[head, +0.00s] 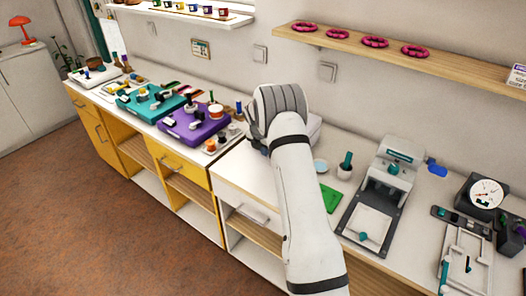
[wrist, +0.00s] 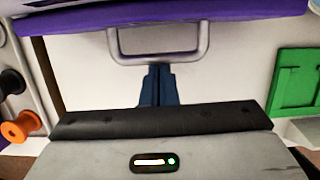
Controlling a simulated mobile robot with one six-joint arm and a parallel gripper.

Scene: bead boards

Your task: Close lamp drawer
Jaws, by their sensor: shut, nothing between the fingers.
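In the wrist view, a grey bar handle (wrist: 158,52) stands out from a purple edge (wrist: 160,20) at the top. It may be the lamp drawer's handle; no label shows. My gripper (wrist: 158,70) is shut and empty, with its dark blue fingertips at the middle of the bar. I cannot tell whether they touch it. In the head view, my arm and wrist hide the fingers and most of a pale box (head: 314,130) on the counter.
A green board (wrist: 300,85) lies right of the handle, and an orange spool (wrist: 20,127) lies left. On the counter are a purple bead board (head: 184,125), a teal board (head: 143,106) and a grey press (head: 395,160). A wooden shelf (head: 350,42) hangs above.

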